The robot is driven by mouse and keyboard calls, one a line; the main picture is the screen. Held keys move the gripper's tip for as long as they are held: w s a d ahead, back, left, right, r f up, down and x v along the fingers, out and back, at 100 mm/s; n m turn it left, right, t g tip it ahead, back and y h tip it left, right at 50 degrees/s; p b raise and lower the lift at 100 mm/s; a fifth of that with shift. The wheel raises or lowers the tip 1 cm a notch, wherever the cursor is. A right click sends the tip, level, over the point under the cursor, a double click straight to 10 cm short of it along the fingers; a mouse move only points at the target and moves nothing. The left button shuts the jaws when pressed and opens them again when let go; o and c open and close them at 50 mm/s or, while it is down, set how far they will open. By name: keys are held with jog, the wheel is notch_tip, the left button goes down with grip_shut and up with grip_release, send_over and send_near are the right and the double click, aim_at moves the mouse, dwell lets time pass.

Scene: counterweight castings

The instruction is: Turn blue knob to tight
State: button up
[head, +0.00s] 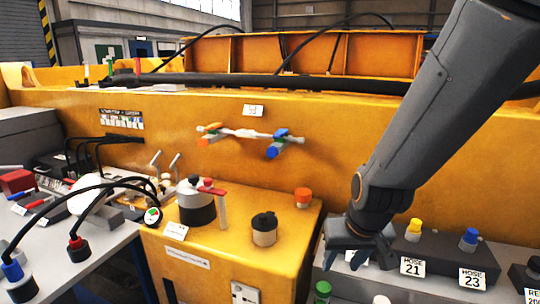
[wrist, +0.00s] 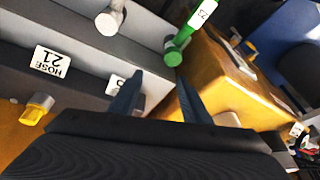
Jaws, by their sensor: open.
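A small blue knob (head: 470,238) stands upright on the dark block labelled HOSE 23, right of my gripper. A blue handle (head: 278,147) sits on the pipe fitting on the yellow wall, above and left of my gripper. I cannot tell which of these is the knob named, and no tight mark is readable. My gripper (head: 358,256) is open, pointing down at the left end of the HOSE 21 block, apart from both blue pieces. In the wrist view, the spread fingers (wrist: 157,95) have nothing between them; neither blue piece shows there.
A yellow knob (head: 414,229) stands on the HOSE 21 block. An orange knob (head: 303,197) and a black-topped jar (head: 264,229) stand on the yellow cabinet. A green knob (wrist: 173,50) and a white knob (wrist: 110,18) lie just beyond my fingers. The yellow wall rises behind.

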jog(key=w+a+r+t, duration=0.1)
jog(key=w+a, duration=0.1)
jog(key=w, duration=0.1)
jog(key=w+a+r+t, duration=0.1)
jog(key=w+a, duration=0.2)
jog(key=w+a+r+t, duration=0.1)
jog(key=w+a+t, duration=0.1)
jog(key=w, duration=0.1)
jog(key=shift+w+a+r+y, duration=0.2)
jog(key=shift+w+r+y, duration=0.05)
jog(key=shift+w+y, duration=0.15)
jog(key=w+a+r+t, duration=0.4)
jog(key=w+a+r, duration=0.1)
jog(key=w+a, duration=0.1)
jog(key=m+t+h, duration=0.2)
jog(key=t+h, duration=0.3)
jog(key=h, duration=0.3)
send_near(271, 154)
jog(key=w, duration=0.1)
jog(key=p+x, duration=0.1)
jog(key=x, duration=0.6)
jog(key=shift+w+d+r, duration=0.1)
jog(key=shift+w+d, duration=0.05)
jog(key=shift+d, duration=0.15)
jog(key=c, duration=1)
jog(key=shift+c, duration=0.2)
